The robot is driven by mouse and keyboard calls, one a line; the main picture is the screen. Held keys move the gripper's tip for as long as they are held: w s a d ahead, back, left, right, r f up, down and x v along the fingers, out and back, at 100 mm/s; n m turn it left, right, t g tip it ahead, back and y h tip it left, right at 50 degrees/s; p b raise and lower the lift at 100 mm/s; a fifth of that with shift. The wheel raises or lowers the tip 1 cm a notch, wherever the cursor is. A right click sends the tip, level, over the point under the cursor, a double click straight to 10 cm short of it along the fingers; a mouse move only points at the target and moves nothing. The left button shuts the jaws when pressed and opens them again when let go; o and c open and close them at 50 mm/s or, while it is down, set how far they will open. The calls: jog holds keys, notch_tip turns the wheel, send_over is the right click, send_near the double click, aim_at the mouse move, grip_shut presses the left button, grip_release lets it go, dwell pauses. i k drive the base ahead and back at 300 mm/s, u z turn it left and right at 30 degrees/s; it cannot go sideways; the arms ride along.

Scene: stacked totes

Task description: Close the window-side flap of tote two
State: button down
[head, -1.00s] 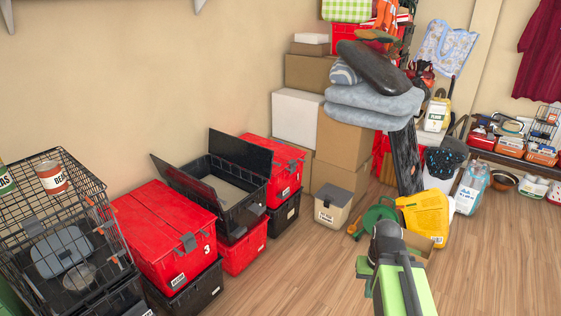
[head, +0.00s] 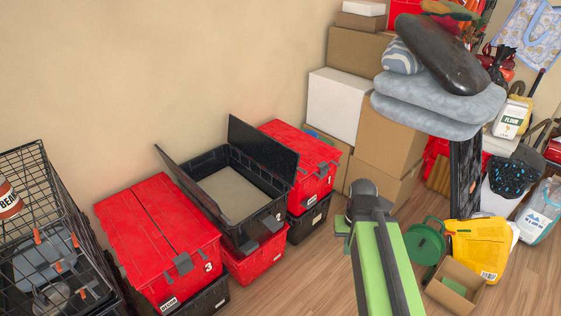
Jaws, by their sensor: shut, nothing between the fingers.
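Tote two is the open black tote (head: 262,228) with a 2 on its front, on top of a red tote. Its left flap (head: 186,182) stands open and leans out to the left, over the red tote marked 3. Its right flap (head: 262,152) stands raised beside the red tote on the right. A flat beige surface shows inside. No window is in view, so I cannot tell which flap is window-side. My green and grey arm is at the lower middle, right of tote two and apart from it. My gripper's fingers cannot be made out.
Red tote three (head: 150,235) adjoins on the left, and another red tote (head: 306,165) on the right. A wire crate (head: 55,215) stands far left. Cartons (head: 335,105) and grey cushions (head: 440,112) are stacked behind. Bare floor (head: 300,275) lies in front of the totes.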

aim_at(278, 159)
jog(key=u, duration=0.7)
jog(key=i, duration=1.05)
jog(key=u, duration=0.45)
